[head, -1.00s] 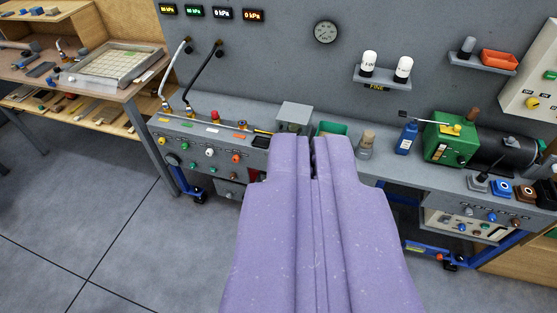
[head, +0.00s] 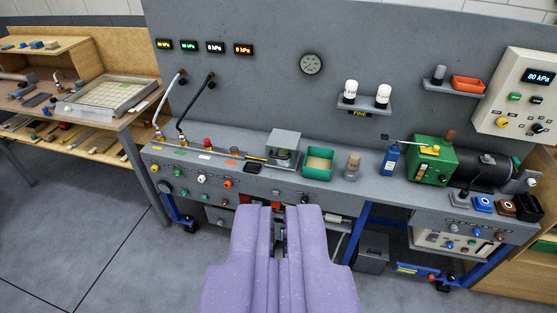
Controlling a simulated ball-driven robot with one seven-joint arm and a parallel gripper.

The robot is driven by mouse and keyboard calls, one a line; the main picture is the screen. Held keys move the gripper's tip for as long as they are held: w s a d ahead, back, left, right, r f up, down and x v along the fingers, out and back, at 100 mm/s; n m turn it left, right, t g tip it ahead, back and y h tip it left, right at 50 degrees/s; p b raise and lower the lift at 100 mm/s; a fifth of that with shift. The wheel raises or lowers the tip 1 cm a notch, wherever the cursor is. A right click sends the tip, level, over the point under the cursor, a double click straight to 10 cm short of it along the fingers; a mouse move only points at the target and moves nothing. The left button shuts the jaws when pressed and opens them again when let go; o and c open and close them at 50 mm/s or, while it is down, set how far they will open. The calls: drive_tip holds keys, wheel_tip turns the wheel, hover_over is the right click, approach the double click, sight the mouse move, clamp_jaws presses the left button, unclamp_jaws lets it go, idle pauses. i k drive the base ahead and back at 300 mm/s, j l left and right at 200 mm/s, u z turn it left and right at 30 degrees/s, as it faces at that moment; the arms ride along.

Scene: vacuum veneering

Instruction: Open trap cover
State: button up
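No part is labelled as the trap cover. A small grey box with a flat grey lid-like top (head: 284,138) stands on the bench, left of a green tray, and may be it; I cannot tell for sure. Its top looks level. My purple gripper (head: 279,212) points forward from the bottom middle, in front of the bench and below the box in the picture. It appears clear of the box. A narrow dark gap shows between its two purple halves, but the fingertips are not clear. Nothing is seen held.
The grey bench (head: 335,188) carries a green tray (head: 318,163), a jar (head: 352,166), a blue bottle (head: 390,158) and a green pump (head: 432,160). Two hoses rise at left. A wooden worktable (head: 128,117) stands further left. Open floor (head: 80,230) lies lower left.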

sight(288, 140)
drive_tip(key=i+l, duration=0.15)
drive_tip(key=i, duration=0.3)
drive_tip(key=i+l, duration=0.15)
drive_tip(key=i, duration=0.3)
drive_tip(key=i+l+u, duration=0.1)
drive_tip(key=i, duration=0.4)
drive_tip(key=i+l, duration=0.2)
drive_tip(key=i, duration=0.25)
drive_tip(key=i+l, duration=0.2)
drive_tip(key=i, duration=0.25)
drive_tip(key=i+l, duration=0.15)
drive_tip(key=i, duration=0.3)
drive_tip(key=u, duration=0.05)
